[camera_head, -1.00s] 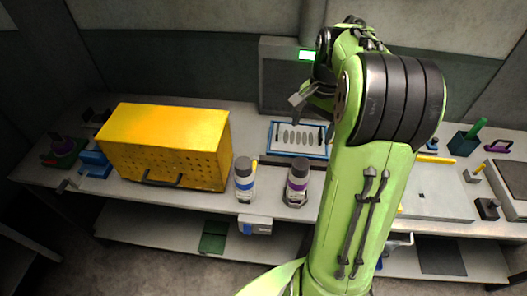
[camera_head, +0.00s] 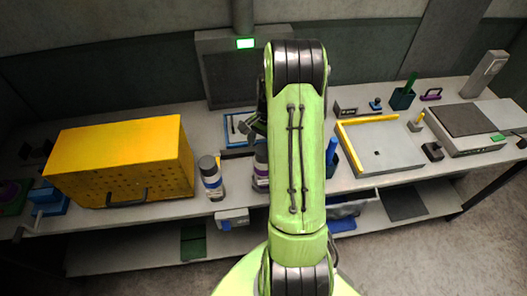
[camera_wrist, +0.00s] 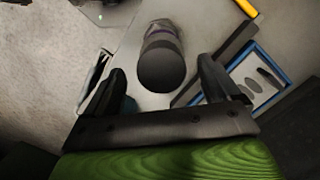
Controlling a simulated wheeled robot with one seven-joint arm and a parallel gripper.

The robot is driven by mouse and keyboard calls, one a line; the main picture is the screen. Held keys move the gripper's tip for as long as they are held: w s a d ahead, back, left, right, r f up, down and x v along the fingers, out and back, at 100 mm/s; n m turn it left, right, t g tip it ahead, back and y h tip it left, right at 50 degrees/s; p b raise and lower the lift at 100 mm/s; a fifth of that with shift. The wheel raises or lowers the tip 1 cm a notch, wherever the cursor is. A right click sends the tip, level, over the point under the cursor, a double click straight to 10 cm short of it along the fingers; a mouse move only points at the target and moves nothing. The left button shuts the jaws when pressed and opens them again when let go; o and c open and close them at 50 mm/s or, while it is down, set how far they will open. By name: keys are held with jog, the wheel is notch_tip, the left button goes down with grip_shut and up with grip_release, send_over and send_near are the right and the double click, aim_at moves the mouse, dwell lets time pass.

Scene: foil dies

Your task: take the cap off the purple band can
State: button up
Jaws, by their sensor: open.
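The purple band can (camera_head: 261,170) stands upright near the bench's front edge, partly hidden behind my arm in the head view. In the wrist view its dark round cap (camera_wrist: 161,68) faces the camera, with a little purple showing beyond it. My gripper (camera_wrist: 162,82) is open, with one finger on each side of the cap in that view and visible gaps to both. I cannot tell how far the fingertips are above the cap. In the head view my gripper (camera_head: 252,127) is mostly hidden by the arm.
A yellow perforated box (camera_head: 125,160) fills the bench farther left. A blue-rimmed tray (camera_head: 229,132) lies behind the cans. A grey plate with a yellow bar (camera_head: 385,150) lies to the right.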

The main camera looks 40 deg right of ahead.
jog(key=shift+w+a+f, duration=0.1)
jog(key=shift+a+f, duration=0.1)
jog(key=shift+f, duration=0.95)
jog(key=shift+r, duration=0.1)
jog(key=c, duration=1)
